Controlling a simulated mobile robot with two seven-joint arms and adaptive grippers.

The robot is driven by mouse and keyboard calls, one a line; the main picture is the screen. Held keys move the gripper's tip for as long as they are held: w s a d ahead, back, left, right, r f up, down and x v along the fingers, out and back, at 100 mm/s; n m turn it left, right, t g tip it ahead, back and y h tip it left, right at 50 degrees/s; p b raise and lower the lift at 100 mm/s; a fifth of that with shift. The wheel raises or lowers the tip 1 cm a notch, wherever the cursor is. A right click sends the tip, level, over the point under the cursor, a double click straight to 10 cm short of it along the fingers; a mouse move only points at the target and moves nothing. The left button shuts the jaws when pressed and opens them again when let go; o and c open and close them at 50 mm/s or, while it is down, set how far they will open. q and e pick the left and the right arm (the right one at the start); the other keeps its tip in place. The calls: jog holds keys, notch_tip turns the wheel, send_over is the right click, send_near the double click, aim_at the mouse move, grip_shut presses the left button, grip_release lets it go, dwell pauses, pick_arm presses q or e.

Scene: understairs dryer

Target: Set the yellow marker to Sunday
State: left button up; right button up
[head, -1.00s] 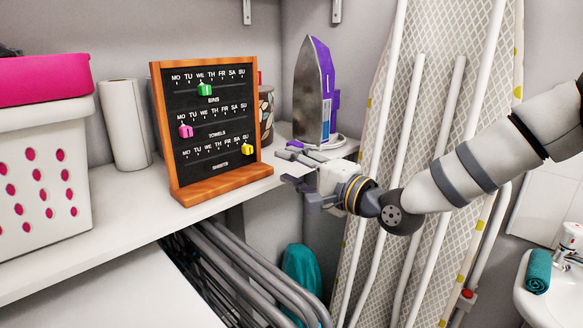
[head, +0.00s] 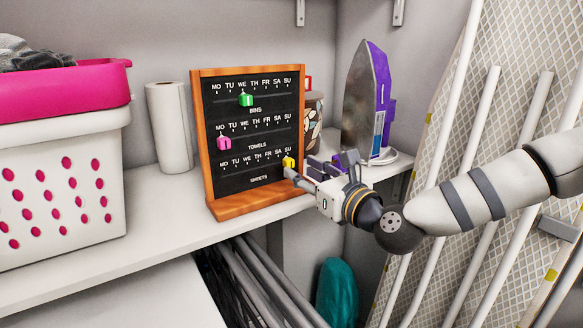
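The black weekly board (head: 235,134) in its orange wooden frame stands on the white shelf. The yellow marker (head: 289,162) sits at the right end of the bottom row, labelled SHEETS, just below SU. My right gripper (head: 293,175) is at the board's lower right edge. Its pale fingertip is just below the yellow marker, and I cannot tell whether it touches it. The fingers overlap in this view, so their opening is unclear. My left gripper is out of view.
The green marker (head: 246,100) is near WE on the BINS row and the pink marker (head: 224,143) near MO on TOWELS. A paper roll (head: 171,122) and basket (head: 60,180) stand left. A patterned canister (head: 313,121) and iron (head: 366,100) stand close behind my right gripper.

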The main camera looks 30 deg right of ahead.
aim_at(291, 165)
jog(key=w, duration=0.3)
jog(key=shift+a+f, duration=0.15)
jog(key=shift+f, duration=0.1)
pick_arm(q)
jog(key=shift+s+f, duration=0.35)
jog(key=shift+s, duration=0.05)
pick_arm(e)
jog(key=shift+w+r, duration=0.25)
jog(key=shift+w, duration=0.1)
grip_shut()
jog(key=shift+f, duration=0.1)
